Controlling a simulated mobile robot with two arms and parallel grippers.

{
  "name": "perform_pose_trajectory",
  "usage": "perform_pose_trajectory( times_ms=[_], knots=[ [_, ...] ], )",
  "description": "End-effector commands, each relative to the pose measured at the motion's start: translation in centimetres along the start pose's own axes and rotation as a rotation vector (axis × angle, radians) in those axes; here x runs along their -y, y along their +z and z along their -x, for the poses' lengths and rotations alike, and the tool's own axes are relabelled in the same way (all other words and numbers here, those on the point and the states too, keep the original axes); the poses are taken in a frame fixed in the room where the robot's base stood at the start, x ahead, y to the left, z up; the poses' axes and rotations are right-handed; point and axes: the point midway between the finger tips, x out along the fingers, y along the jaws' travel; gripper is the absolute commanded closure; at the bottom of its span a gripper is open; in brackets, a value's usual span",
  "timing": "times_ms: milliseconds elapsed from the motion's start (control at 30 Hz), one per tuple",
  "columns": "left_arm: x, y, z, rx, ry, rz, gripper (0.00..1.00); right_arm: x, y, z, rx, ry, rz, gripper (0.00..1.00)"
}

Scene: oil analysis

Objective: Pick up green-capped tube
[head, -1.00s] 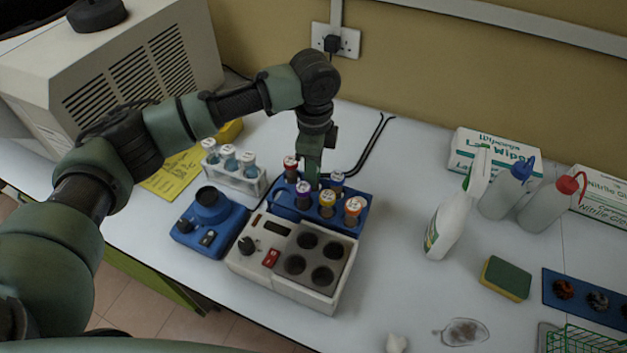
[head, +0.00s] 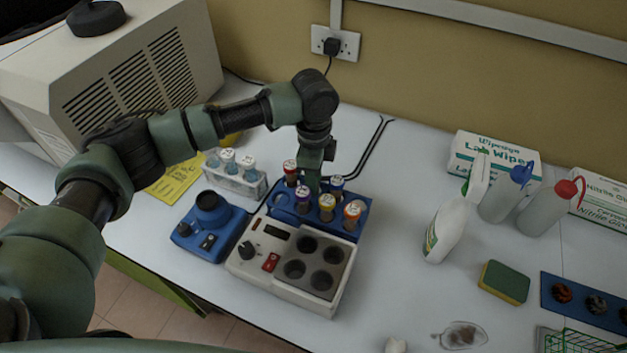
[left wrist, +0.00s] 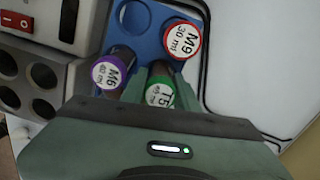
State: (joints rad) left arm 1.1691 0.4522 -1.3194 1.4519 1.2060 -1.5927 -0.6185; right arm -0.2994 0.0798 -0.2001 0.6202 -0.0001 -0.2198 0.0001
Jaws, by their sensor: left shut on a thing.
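The green-capped tube (left wrist: 160,94), labelled T5, stands in the blue rack (head: 273,204). It shows in the left wrist view between the fingers of my left gripper (left wrist: 158,97), which is shut on it. In the head view my left gripper (head: 312,181) reaches down into the rack and the green cap is hidden. A red-capped tube (left wrist: 182,40), labelled M9, and a purple-capped tube (left wrist: 109,73), labelled M6, stand close beside it. My right gripper is not in view.
Yellow-capped (head: 327,203) and orange-capped (head: 352,211) tubes share the rack. A heater block with several wells (head: 270,262) stands in front, a blue device (head: 209,225) to the left.

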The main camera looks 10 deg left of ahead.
Motion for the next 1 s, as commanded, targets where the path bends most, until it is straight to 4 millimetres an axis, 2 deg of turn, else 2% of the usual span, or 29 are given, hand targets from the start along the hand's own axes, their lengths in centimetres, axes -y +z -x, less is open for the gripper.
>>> perform_pose_trajectory(
  times_ms=[267,467,800,1000],
  knots=[
    [0.1,0.0,3.4,-0.001,-0.004,-0.001,1.0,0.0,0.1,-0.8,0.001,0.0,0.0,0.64],
    [0.1,-0.1,7.8,-0.002,-0.006,0.0,1.0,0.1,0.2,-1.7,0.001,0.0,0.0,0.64],
    [0.1,-0.1,16.4,-0.002,-0.004,0.0,1.0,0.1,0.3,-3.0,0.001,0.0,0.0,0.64],
    [0.1,0.0,19.1,0.0,-0.002,0.001,1.0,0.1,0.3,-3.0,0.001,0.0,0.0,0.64]
  ],
)
